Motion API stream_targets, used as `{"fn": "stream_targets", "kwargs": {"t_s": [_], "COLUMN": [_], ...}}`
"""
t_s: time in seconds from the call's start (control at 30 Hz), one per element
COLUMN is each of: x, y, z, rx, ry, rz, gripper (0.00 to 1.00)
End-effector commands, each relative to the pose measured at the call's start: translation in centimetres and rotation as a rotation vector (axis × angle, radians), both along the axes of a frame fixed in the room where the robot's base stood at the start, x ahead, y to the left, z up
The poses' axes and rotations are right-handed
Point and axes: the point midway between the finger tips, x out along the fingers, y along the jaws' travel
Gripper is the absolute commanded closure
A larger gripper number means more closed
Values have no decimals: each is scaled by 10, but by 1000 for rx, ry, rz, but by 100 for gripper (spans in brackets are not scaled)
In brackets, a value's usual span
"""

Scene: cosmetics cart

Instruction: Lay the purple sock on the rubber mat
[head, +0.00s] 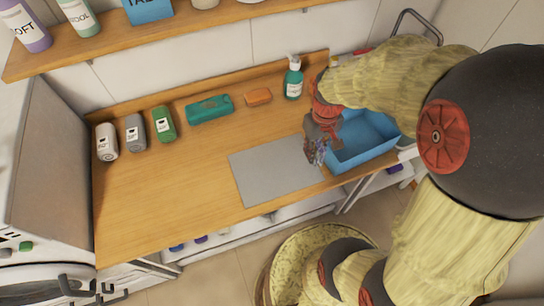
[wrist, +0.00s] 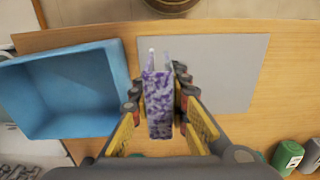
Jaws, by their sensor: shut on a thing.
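The purple sock (wrist: 159,100) is a mottled purple and white bundle between the fingers of my gripper (wrist: 160,106) in the wrist view. In the head view the sock (head: 317,153) shows small below my gripper (head: 318,140), at the right end of the mat. The rubber mat (head: 262,172) is a flat grey rectangle on the wooden counter. It also shows behind the sock in the wrist view (wrist: 225,68). My gripper is shut on the sock. The sock appears to be above the mat, but I cannot tell the height.
A blue bin (head: 368,150) stands right of the mat. The counter left of the mat is clear.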

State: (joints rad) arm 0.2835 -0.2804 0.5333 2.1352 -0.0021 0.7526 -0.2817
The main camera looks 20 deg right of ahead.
Motion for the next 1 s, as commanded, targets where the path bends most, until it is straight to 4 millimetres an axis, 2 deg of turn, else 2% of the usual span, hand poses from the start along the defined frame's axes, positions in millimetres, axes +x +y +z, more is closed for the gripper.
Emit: {"fn": "stream_targets", "kwargs": {"t_s": [0.3, 0.5, 0.6, 0.87, 1.0], "x": [42, 60, 66, 74, 75], "y": [57, 81, 88, 97, 100], "z": [-34, -67, -78, -90, -110], "rx": [1, 0, 0, 0, 0], "ry": [4, 4, 3, 2, 4], "rz": [7, 4, 2, 1, 0], "gripper": [100, 100, 100, 100, 100]}}
